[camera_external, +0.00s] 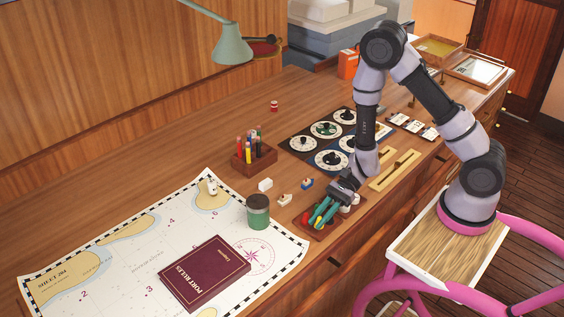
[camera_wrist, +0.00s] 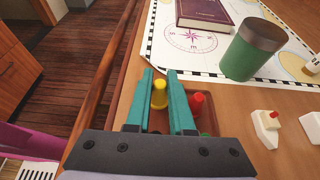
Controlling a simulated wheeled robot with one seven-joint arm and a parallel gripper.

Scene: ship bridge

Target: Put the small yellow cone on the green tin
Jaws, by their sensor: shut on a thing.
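The small yellow cone (camera_wrist: 159,95) is between the teal fingers of my gripper (camera_wrist: 160,78) in the wrist view, and the gripper is shut on it. In the external view my gripper (camera_external: 318,217) is low over a small brown tray (camera_external: 317,235). I cannot tell whether the cone touches the tray. The green tin (camera_external: 258,214) stands upright on the chart, left of my gripper. It has a dark brownish top and also shows at the upper right of the wrist view (camera_wrist: 244,58).
A red piece (camera_wrist: 198,104) is just right of my fingers in the tray. Small white-based blocks (camera_external: 285,200) lie between tray and pen holder (camera_external: 254,158). A maroon book (camera_external: 205,272) lies on the chart (camera_external: 130,255). A lamp (camera_external: 231,45) hangs at the back.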

